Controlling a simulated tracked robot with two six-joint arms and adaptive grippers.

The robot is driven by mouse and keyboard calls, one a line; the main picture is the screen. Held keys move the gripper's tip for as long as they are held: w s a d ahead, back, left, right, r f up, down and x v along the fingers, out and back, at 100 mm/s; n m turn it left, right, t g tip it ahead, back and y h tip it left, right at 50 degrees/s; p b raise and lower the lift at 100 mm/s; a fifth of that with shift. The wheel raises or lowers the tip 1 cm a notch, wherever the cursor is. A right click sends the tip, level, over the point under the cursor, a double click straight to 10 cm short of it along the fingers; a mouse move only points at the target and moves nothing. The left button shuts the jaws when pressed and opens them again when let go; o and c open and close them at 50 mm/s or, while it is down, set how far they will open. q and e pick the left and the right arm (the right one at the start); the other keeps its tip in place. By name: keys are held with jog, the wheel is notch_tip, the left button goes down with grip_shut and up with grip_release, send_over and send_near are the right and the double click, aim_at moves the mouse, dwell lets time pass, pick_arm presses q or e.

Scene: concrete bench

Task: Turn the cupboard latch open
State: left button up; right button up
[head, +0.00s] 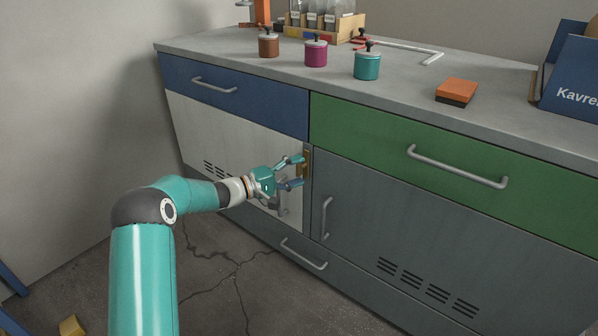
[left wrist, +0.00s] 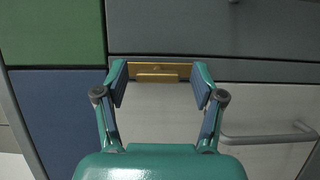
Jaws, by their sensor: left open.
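The brass latch (head: 306,164) sits at the right edge of the pale cupboard door (head: 240,137), beside the grey door. In the head view it looks upright and is partly hidden by my fingers. In the left wrist view the latch (left wrist: 158,71) shows as a brass plate with a shorter bar lying along it. My left gripper (head: 299,172) is open and empty, with its fingers pointing at the latch. In the left wrist view the fingertips of my left gripper (left wrist: 161,77) are on either side of the latch; I cannot tell whether they touch it. My right gripper is out of view.
A blue drawer (head: 265,105) lies above the pale door and a green drawer (head: 370,137) to its right. The grey door's handle (head: 326,218) sticks out right of the latch. Lidded pots (head: 316,55) and an orange-and-black block (head: 457,90) stand on the bench top (head: 400,85).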

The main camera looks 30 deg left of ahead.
pick_arm(q)
jog(key=v, duration=1)
jog(key=shift+s, duration=0.4)
jog(key=shift+a+f, duration=0.1)
